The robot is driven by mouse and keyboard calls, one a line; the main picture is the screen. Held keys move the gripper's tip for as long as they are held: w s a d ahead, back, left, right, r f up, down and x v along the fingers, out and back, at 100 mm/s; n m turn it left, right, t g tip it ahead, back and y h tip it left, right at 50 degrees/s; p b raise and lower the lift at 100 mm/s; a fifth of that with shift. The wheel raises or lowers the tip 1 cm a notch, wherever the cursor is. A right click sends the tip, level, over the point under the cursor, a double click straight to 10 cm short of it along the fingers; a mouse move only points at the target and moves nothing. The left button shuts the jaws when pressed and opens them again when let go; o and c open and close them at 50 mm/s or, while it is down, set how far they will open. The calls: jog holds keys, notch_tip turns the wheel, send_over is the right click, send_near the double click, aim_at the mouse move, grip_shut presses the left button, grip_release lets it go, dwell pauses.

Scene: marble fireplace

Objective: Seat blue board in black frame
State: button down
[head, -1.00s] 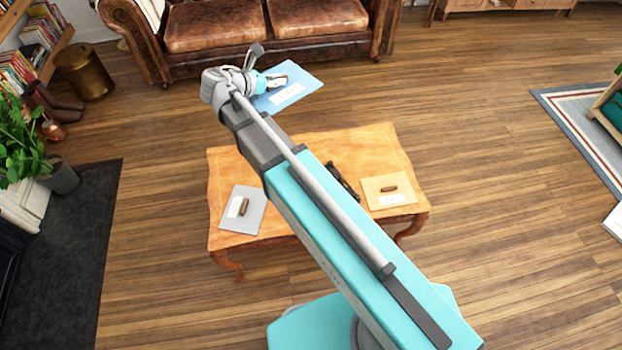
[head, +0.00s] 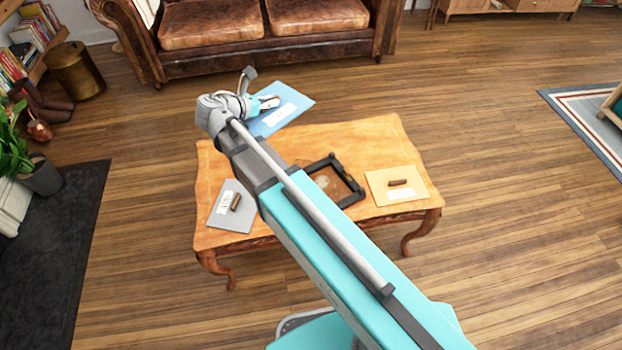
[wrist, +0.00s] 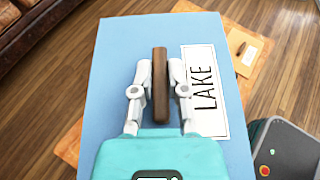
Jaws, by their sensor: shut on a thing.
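The blue board (head: 290,103) is in the air at the far left edge of the table in the head view. It also fills the middle of the wrist view (wrist: 118,70), with a white label reading LAKE and a brown wooden handle (wrist: 160,85). My gripper (wrist: 160,90) is shut on that handle; in the head view my gripper (head: 268,103) is partly hidden by my arm. The black frame (head: 350,198) lies on the table, its left part hidden behind my arm. Its inside shows the wood colour and a pale round mark.
The wooden table (head: 385,140) also bears a grey board (head: 226,220) at left and a yellow-orange board (head: 380,190) at right, each with a brown handle and white label. A brown leather sofa (head: 290,45) stands behind.

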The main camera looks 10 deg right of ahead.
jog(key=s+a+f+b, duration=0.1)
jog(key=f+b, duration=0.9)
jog(key=f, duration=0.1)
jog(key=a+f+n+t+y+b, duration=0.1)
jog(key=a+f+b, duration=0.1)
jog(key=f+b, duration=0.8)
jog(key=shift+s+f+n+t+b, duration=0.3)
jog(key=shift+s+f+b, duration=0.05)
jog(key=shift+f, duration=0.15)
jog(key=shift+w, duration=0.1)
jog(key=w+f+b, duration=0.3)
jog(key=w, duration=0.1)
jog(key=w+f+b, duration=0.3)
jog(key=w, duration=0.1)
jog(key=w+f+b, duration=0.3)
jog(key=w, duration=0.2)
jog(key=shift+d, duration=0.35)
jog(key=shift+w+f+b, duration=0.45)
jog(key=shift+f+b, duration=1.55)
